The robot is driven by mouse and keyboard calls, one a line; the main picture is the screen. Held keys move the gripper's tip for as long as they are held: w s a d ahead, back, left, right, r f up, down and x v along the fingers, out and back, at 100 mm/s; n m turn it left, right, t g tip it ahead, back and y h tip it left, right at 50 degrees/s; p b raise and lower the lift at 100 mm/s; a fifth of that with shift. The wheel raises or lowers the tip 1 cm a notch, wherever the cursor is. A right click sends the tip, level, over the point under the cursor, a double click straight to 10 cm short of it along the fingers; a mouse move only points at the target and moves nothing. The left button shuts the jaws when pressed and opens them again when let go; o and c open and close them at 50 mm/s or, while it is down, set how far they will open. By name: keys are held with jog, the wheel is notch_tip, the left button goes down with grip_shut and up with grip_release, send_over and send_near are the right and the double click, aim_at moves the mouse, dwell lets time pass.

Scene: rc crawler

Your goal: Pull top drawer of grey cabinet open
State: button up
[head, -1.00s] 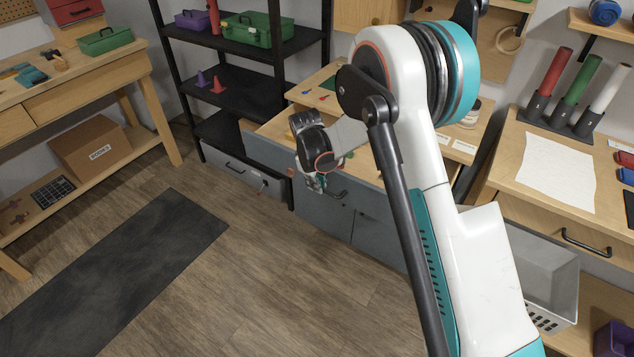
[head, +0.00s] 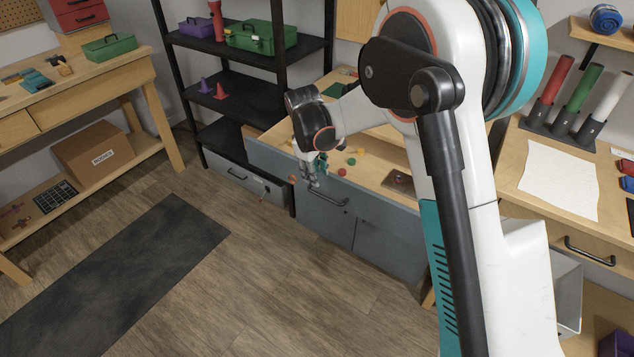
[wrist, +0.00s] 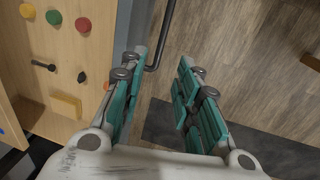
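The grey cabinet (head: 382,243) stands at the middle back. My gripper (head: 312,185) hangs just above the handle, pointing down. In the wrist view its teal fingers (wrist: 162,65) are apart with nothing between the pads. The handle lies beyond the tips, nearer the left finger; I cannot tell whether they touch.
A black shelf (head: 262,100) stands left of the cabinet, with a grey drawer unit (head: 240,183) low in it. A workbench (head: 560,215) stands at the right. The wooden floor in front is open, with a dark mat (head: 120,270).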

jog(key=shift+s+a+r, duration=0.1)
jog(key=shift+r, duration=0.65)
jog(key=shift+s+a+r, duration=0.1)
jog(key=shift+r, duration=0.6)
jog(key=s+d+r+m+t+y, duration=0.15)
jog(key=s+d+r+m, duration=0.35)
jog(key=s+d+r, duration=0.8)
jog(key=s+d+r+m+t, duration=0.1)
jog(key=s+d+m+t, duration=0.1)
jog(key=s, duration=0.8)
jog(key=s+d+r+m+t, duration=0.1)
jog(key=s+d+m+t, duration=0.1)
jog(key=s, duration=0.7)
jog(key=shift+s+d+r+m, duration=0.15)
jog(key=shift+s+d+m, duration=0.25)
jog(key=shift+d+m, duration=0.45)
